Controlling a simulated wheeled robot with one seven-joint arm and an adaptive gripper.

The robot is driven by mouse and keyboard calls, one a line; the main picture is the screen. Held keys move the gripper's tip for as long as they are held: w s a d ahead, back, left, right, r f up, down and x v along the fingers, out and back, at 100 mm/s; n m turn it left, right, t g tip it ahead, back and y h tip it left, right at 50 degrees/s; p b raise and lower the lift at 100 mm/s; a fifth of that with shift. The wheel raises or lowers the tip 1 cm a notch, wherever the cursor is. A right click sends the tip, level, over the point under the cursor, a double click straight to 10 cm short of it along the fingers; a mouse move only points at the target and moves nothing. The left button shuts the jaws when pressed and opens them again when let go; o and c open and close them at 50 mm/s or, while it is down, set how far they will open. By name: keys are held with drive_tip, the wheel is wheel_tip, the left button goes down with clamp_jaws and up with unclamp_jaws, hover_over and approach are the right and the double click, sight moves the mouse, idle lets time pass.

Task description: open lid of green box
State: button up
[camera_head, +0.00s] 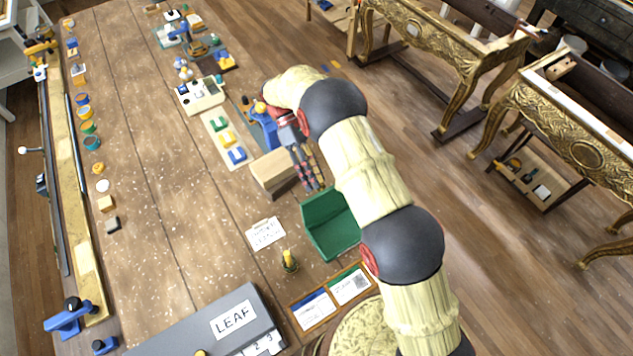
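The green box (328,228) stands on the wooden bench near its right edge, partly hidden behind my arm. It shows a dark green hollow and a raised side. I cannot tell which part is its lid. My gripper (315,188) points down just above the far side of the green box, beside a pale wooden block. Its two striped fingers lie close together, and nothing is clearly seen between them. I cannot tell whether the fingertips touch the box.
The pale wooden block (272,168) lies left of my gripper. A handwritten card (265,233), a small yellow-topped item (289,262), framed cards (332,298) and a grey LEAF box (215,325) are nearer. The bench's middle (160,200) is mostly clear. Gilt consoles (450,50) stand right.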

drive_tip(key=v, duration=0.5)
drive_tip(key=shift+w+a+r, duration=0.1)
drive_tip(key=shift+a, duration=0.1)
drive_tip(key=shift+r, duration=0.1)
